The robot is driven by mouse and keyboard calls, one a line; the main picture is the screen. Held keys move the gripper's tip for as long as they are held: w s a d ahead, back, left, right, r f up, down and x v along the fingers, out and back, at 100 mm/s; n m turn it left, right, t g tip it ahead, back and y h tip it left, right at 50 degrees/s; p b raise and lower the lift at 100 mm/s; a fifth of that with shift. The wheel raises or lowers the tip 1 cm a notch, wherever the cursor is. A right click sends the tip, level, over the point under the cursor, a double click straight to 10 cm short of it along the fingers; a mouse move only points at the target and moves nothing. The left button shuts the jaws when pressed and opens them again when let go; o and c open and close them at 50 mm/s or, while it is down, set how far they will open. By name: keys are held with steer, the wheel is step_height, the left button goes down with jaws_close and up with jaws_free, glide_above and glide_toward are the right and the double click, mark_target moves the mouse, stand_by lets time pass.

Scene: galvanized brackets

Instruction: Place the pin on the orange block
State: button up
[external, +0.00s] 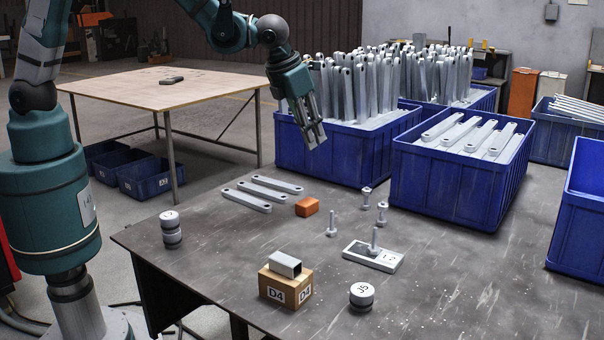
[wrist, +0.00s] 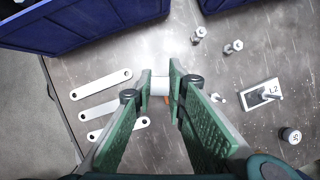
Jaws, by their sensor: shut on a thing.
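My gripper (external: 314,138) is high above the table, pointing down. In the wrist view its fingers (wrist: 161,84) are shut on a pale grey piece (wrist: 160,86). Most of that piece is hidden, so I cannot tell for sure that it is a pin. The orange block (external: 307,207) lies on the table below my gripper; in the wrist view only a sliver of it (wrist: 166,100) shows beyond the fingertips. Several loose pins are near it: one stands to its right (external: 332,221), two are farther right (external: 366,197) (external: 382,213). Another pin (external: 375,240) stands on a labelled plate (external: 358,252).
Three flat grey bars (external: 262,193) lie left of the orange block. Blue bins (external: 455,185) of brackets stand behind. A D4 carton (external: 285,290) with a metal tube on top, a capped weight (external: 361,297) and stacked discs (external: 171,230) stand nearer. The table's right front is clear.

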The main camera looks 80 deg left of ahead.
steer(key=d+f, duration=0.1)
steer(key=s+d+f, duration=0.1)
steer(key=d+f, duration=0.1)
steer(key=d, duration=0.1)
steer(key=shift+s, duration=0.25)
steer(key=b, duration=0.2)
glide_above(313, 200)
steer(key=s, duration=0.2)
steer(key=shift+w+d+f, duration=0.1)
steer(key=shift+d+f, duration=0.05)
steer(key=shift+f, duration=1.45)
steer(key=shift+w+d+f, duration=0.1)
steer(key=shift+d+f, duration=0.05)
steer(key=shift+f, duration=1.4)
steer(key=shift+s+f, duration=0.1)
steer(key=shift+f+b, duration=0.4)
steer(key=shift+f, duration=1.35)
steer(key=shift+f, duration=0.15)
steer(key=o, duration=0.9)
